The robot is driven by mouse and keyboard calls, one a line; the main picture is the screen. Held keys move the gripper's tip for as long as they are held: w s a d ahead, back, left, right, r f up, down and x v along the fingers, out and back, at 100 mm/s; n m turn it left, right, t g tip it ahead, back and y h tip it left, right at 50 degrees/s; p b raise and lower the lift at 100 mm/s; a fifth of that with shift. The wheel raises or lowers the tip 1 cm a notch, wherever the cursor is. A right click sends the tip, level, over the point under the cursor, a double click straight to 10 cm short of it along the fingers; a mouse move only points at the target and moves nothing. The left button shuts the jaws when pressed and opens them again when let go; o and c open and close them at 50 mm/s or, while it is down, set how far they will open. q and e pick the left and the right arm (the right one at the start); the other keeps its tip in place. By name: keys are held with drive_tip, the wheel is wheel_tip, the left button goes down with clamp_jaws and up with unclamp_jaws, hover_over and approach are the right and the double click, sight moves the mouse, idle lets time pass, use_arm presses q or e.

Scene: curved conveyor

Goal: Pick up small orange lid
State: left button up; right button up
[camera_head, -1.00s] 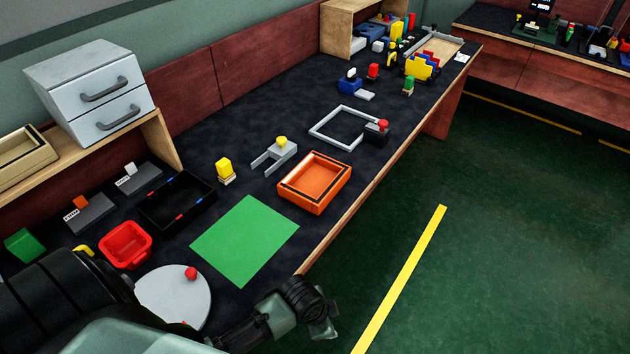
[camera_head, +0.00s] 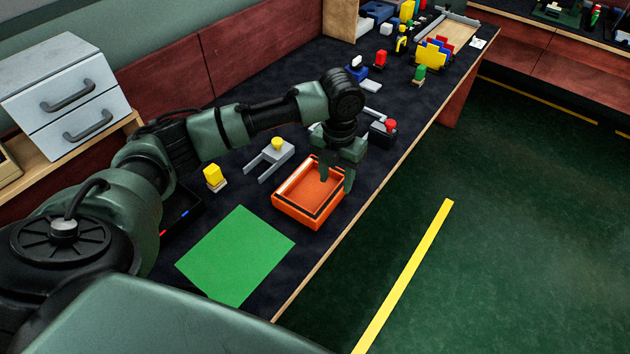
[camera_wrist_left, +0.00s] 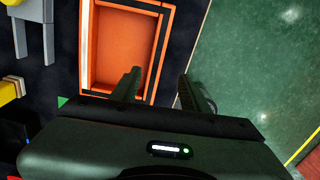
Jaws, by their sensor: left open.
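A shallow orange rectangular piece (camera_head: 282,212) with a dark line around its rim lies on the dark bench near the front edge. It looks like an open tray; I cannot tell whether it is the lid or whether a separate lid is with it. It also shows in the left wrist view (camera_wrist_left: 112,93). My left gripper (camera_head: 338,180) is open above its right side. In the left wrist view the fingers (camera_wrist_left: 160,78) straddle its right wall, one over the inside and one outside. I cannot tell if they touch it. My right gripper is not in view.
A green sheet (camera_head: 235,255) lies nearby on the bench. A grey forked piece (camera_head: 268,162) and a yellow block (camera_head: 214,175) stand behind. A black block with a red knob (camera_head: 383,134) is close beyond my gripper. The floor (camera_head: 480,230) beyond the front edge is clear.

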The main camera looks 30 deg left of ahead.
sight(333, 196)
use_arm(q)
drive_tip(key=shift+w+a+r, duration=0.1)
drive_tip(key=shift+a+r, duration=0.1)
drive_tip(key=shift+a, duration=0.2)
drive_tip(key=shift+f+m, duration=0.3)
drive_tip(key=shift+f, duration=0.95)
wheel_tip(333, 196, down, 4)
drive_tip(key=shift+r+p, duration=0.2)
drive_tip(key=shift+p, duration=0.3)
drive_tip(key=shift+w+f, duration=0.1)
drive_tip(key=shift+f, duration=0.5)
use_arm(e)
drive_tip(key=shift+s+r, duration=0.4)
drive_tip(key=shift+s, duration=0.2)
use_arm(q)
clamp_jaws()
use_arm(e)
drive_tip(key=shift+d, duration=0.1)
